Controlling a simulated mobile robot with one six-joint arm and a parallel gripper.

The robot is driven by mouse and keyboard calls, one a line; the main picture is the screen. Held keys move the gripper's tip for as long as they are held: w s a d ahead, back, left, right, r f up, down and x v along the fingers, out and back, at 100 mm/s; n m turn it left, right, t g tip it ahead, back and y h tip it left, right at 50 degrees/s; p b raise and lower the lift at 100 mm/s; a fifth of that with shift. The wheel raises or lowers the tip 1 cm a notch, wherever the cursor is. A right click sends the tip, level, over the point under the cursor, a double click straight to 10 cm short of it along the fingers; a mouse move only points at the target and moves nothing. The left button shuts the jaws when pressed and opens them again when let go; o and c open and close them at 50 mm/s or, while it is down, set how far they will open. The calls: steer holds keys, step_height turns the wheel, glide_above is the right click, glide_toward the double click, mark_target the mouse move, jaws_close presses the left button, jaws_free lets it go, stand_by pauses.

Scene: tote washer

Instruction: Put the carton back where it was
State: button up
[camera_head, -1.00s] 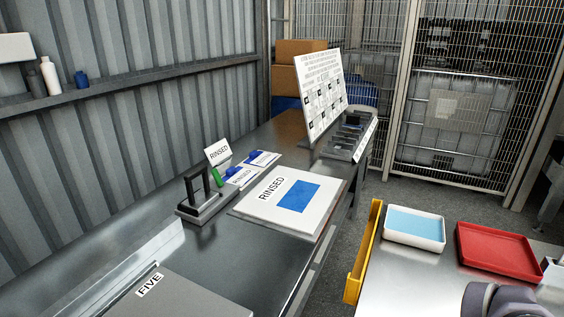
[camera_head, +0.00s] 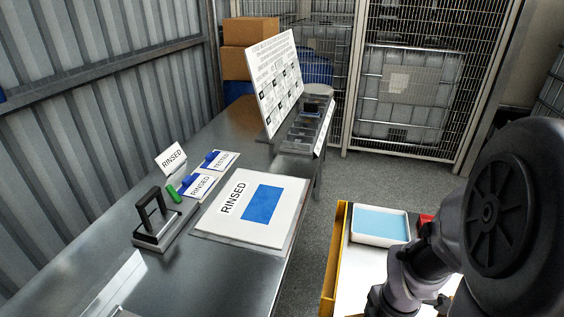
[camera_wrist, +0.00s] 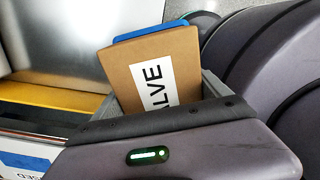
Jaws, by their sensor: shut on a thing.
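In the wrist view a brown carton (camera_wrist: 158,65) with a white label reading "ALVE", its start cut off, is held in front of the palm. My gripper (camera_wrist: 163,92) is shut on the carton, with grey fingers along its sides. A blue edge (camera_wrist: 155,33) shows at the carton's far end; I cannot tell whether it belongs to the carton. The carton's near end is hidden by the gripper body. In the head view my arm is at the right, and neither the gripper nor the carton shows there.
The steel bench (camera_head: 140,195) carries a white RINSED board (camera_head: 225,222) with a blue patch, a black-handled stand (camera_head: 160,222), small RINSED and TESTED cards (camera_head: 203,183), a printed panel (camera_head: 275,85) and a grey divided rack (camera_head: 305,128). A blue-lined tray (camera_head: 380,227) stands right, beside a yellow edge (camera_head: 336,255).

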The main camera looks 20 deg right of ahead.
steer(key=w+d, duration=0.2)
steer(key=w, duration=0.1)
steer(key=w+d+b, duration=0.1)
steer(key=w, duration=0.1)
steer(key=w+d+f, duration=0.1)
steer(key=w+d, duration=0.1)
steer(key=w, duration=0.1)
steer(key=shift+w+d+f+b, duration=0.1)
steer(key=shift+w+d+b, duration=0.2)
steer(key=shift+d+b, duration=0.05)
steer(key=f+b, duration=0.4)
steer(key=shift+w+d+f, duration=0.1)
steer(key=shift+w+d, duration=0.05)
steer(key=shift+w, duration=0.1)
steer(key=shift+r, duration=0.35)
steer(key=shift+f, duration=0.2)
steer(key=o, duration=1.8)
steer(key=shift+r, duration=0.1)
